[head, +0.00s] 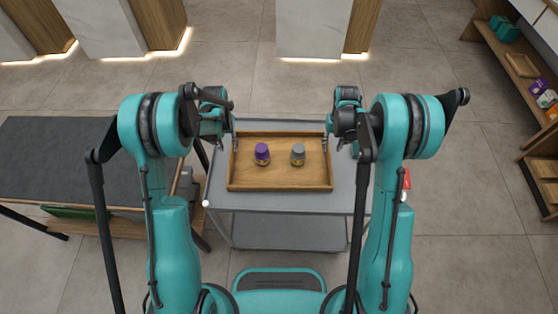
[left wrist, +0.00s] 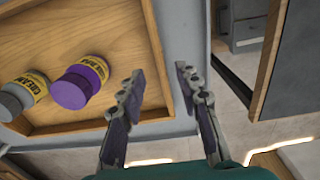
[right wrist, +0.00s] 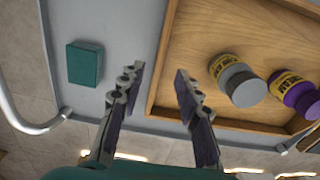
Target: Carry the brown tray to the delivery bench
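The brown tray (head: 279,187) is a shallow wooden tray with raised walls, lying flat on a grey cart (head: 280,207). It holds a purple-lidded jar (head: 262,153) and a grey-lidded jar (head: 298,153). My left gripper (left wrist: 160,82) is open at one side wall of the tray, one finger on the inner side and one on the outer side. My right gripper (right wrist: 158,82) is open in the same way at the opposite side wall. Contact with the walls cannot be told. I cannot tell which surface is the delivery bench.
A small teal box (right wrist: 85,63) lies on the cart beside the tray. A dark-topped table (head: 60,150) stands close to the cart's left. Wooden shelves (head: 520,65) with goods are at the right. Lit counters (head: 315,30) stand at the back. Floor between is clear.

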